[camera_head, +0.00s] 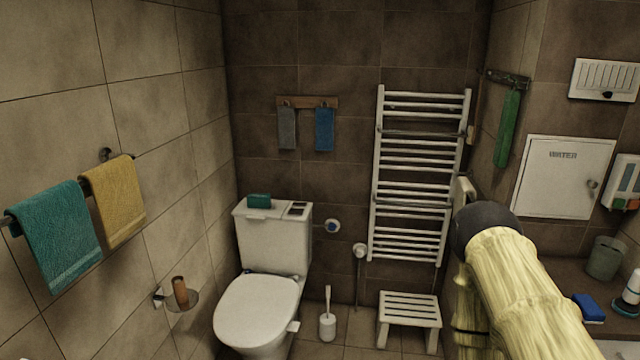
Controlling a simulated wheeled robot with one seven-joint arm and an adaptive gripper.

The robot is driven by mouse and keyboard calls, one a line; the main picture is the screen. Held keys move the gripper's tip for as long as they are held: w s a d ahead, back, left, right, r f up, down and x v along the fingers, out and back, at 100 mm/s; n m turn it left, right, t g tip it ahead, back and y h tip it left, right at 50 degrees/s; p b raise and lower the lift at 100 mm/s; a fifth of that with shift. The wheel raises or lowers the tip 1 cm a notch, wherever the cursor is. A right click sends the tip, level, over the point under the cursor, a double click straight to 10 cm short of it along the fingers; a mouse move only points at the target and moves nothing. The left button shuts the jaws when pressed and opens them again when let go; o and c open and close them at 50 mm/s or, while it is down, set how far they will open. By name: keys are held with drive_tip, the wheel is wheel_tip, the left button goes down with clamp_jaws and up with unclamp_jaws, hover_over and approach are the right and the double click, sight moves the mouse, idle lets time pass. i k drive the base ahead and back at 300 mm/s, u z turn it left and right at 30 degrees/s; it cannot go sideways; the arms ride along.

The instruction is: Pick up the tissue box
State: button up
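A small teal box (259,201), which looks like the tissue box, sits on top of the toilet cistern (272,238), left of centre in the head view. It lies near the back wall, left of a small panel on the cistern lid. My arm, pale yellow with a dark joint, reaches in from the lower right, well to the right of the toilet. My gripper is not visible, so its fingers and anything in them cannot be seen. Nothing touches the teal box.
The toilet lid (258,311) is shut. A toilet brush (327,318) and white stool (409,308) stand on the floor. A towel radiator (417,170) is behind. A counter with a blue sponge (588,308) is right.

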sight(254, 200)
drive_tip(key=i, duration=2.8)
drive_tip(key=u, duration=1.15)
drive_tip(key=i, duration=0.45)
drive_tip(key=u, duration=0.6)
